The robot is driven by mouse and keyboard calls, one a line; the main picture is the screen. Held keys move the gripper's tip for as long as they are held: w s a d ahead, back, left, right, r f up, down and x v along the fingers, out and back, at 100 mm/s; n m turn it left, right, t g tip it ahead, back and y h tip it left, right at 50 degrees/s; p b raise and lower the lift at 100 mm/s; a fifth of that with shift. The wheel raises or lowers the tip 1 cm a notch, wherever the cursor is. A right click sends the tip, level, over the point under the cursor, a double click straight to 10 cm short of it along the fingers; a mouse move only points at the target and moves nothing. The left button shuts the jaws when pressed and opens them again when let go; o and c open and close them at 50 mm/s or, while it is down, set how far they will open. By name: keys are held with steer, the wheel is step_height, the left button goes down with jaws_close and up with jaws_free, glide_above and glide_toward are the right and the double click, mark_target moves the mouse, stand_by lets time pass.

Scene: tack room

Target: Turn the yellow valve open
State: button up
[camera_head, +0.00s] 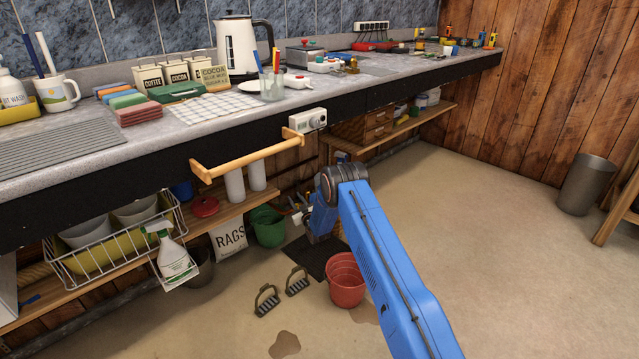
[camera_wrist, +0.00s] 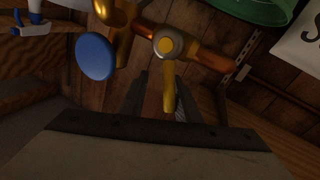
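The yellow valve (camera_wrist: 168,85) shows in the wrist view as a lever with a round hub on a copper-coloured pipe. Its handle points down the picture, between the two dark fingers of my gripper (camera_wrist: 162,104). The fingers are apart, with a visible gap left of the lever; the right finger is close beside it, and I cannot tell if they touch. A blue round knob (camera_wrist: 95,56) sits on a brass fitting to the left. In the head view my blue arm reaches under the counter and hides my gripper.
A red bucket (camera_head: 346,280) stands on the floor beside my arm. A green bucket (camera_head: 267,226) and a white rags bag (camera_head: 228,237) are left of it. A wooden rail (camera_head: 245,160) juts from the counter front. The floor to the right is open.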

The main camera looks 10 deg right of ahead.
steer(key=shift+w+d+r+m+g, duration=0.15)
steer(key=shift+d+m, duration=0.1)
steer(key=shift+m, duration=0.2)
steer(key=shift+w+d+f+m+g, duration=0.1)
steer(key=shift+d+m+g, duration=0.1)
steer(key=shift+m, duration=0.25)
steer(key=shift+s+d, duration=0.2)
steer(key=v, duration=1.7)
steer(key=s+d+r+g+h, duration=0.1)
steer(key=s+r, duration=0.1)
steer(key=r, duration=0.9)
steer(key=s+d+r+m+g+h, duration=0.1)
steer(key=s+r+g, duration=0.1)
steer(key=r, duration=0.9)
steer(key=shift+h, duration=0.3)
steer(key=shift+g, duration=0.25)
steer(key=shift+c, duration=0.6)
